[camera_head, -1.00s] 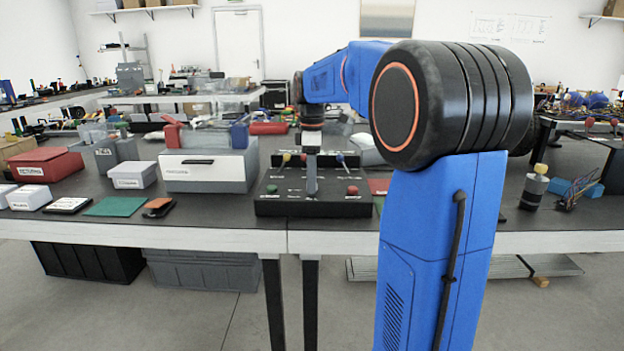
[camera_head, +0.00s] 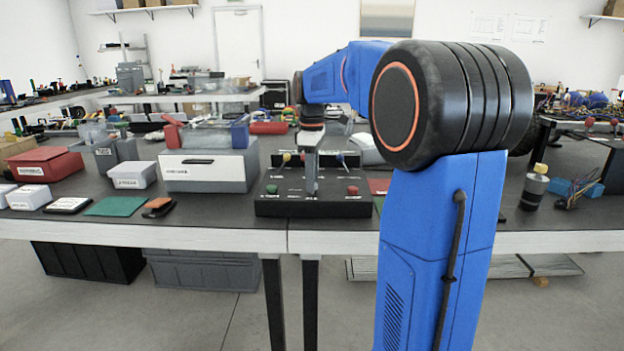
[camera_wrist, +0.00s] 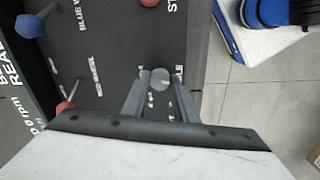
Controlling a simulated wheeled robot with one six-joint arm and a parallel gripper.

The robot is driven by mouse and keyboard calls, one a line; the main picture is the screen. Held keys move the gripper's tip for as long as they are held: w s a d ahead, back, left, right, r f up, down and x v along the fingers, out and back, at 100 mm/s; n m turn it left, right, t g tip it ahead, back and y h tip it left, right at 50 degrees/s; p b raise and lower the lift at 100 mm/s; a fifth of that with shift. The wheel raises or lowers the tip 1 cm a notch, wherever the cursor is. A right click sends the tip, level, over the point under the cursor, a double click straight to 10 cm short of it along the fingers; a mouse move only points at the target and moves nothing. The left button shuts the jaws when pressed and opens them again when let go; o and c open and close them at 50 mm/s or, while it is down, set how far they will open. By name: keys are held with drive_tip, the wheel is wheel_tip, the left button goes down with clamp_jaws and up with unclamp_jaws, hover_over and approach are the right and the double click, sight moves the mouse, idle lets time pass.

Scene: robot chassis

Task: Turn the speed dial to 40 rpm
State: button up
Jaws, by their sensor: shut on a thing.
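A black control box (camera_head: 275,209) stands at the front edge of the table in the head view. My gripper (camera_head: 311,190) reaches down to the box's front middle. In the wrist view my gripper's two fingers (camera_wrist: 159,82) are shut on a small round grey dial (camera_wrist: 160,79), one finger on each side. White marks and small figures ring the dial, but they are too small or covered to read. A display at the left edge of the wrist view shows part of "0 rpm" (camera_wrist: 30,122); the rest is cut off.
The box also bears a green knob (camera_head: 271,189), a red knob (camera_head: 352,190), a yellow-tipped lever (camera_head: 286,157) and a blue-tipped lever (camera_head: 341,157). A grey box with a white front (camera_head: 205,172) stands to the left. A green mat (camera_head: 115,206) lies further left.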

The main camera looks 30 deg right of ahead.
drive_tip(key=m, duration=1.3)
drive_tip(key=shift+m, duration=0.3)
drive_tip(key=m, duration=0.4)
drive_tip(key=shift+r+m, duration=0.1)
drive_tip(key=shift+m, duration=1.8)
drive_tip(key=o, duration=1.1)
drive_tip(key=shift+c, duration=0.2)
wheel_tip(320, 180, up, 17)
drive_tip(key=shift+r, duration=0.15)
